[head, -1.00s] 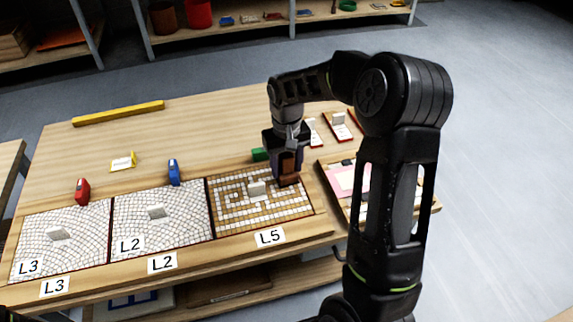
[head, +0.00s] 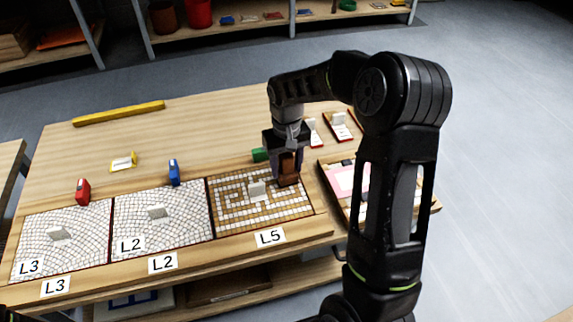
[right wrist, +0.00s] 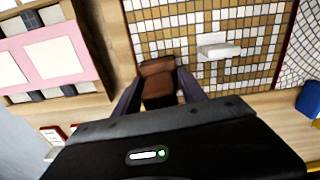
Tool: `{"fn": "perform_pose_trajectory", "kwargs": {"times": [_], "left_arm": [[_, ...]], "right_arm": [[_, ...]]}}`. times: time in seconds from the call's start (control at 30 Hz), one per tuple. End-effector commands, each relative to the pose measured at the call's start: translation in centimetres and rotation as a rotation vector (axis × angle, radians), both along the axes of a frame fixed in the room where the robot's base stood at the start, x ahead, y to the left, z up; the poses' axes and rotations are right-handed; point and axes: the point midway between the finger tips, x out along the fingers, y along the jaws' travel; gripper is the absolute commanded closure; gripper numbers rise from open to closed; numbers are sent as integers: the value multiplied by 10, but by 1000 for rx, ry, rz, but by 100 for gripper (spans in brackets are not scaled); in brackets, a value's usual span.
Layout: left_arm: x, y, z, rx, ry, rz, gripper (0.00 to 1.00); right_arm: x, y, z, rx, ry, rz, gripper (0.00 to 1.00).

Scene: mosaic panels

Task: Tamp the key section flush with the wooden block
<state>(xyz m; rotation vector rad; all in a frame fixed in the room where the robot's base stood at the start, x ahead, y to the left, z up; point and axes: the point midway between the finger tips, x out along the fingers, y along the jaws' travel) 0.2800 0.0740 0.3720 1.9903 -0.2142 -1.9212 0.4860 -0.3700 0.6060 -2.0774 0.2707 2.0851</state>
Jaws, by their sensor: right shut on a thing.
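My right gripper (head: 287,158) is shut on the brown wooden block (head: 288,180). The block is at the back right corner area of the L5 mosaic panel (head: 232,222); whether it touches the tiles I cannot tell. The right wrist view shows the block (right wrist: 158,82) between the fingers, beside the panel's edge. The key section, carrying a pale upright tab (head: 257,190), sits in the middle of the brown and white tile pattern, left of the block. The tab also shows in the right wrist view (right wrist: 216,50). Whether the section is flush is too small to tell. My left gripper is not in view.
Panels L2 (head: 185,228) and L3 (head: 85,250) lie to the left, each with a pale tab. Blue (head: 174,172), red (head: 83,190) and green (head: 259,155) items stand behind the panels. A tray with a pink sheet (head: 340,180) lies right. The table's back is mostly clear.

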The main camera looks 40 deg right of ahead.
Motion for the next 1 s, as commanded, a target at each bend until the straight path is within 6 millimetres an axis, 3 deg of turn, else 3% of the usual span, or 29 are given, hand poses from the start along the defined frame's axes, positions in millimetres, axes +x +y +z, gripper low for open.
{"fn": "perform_pose_trajectory", "kwargs": {"times": [0.7,1.0], "left_arm": [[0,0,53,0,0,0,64],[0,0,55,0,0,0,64]], "right_arm": [[0,0,65,0,-1,0,92],[0,0,68,0,-1,0,92]]}}
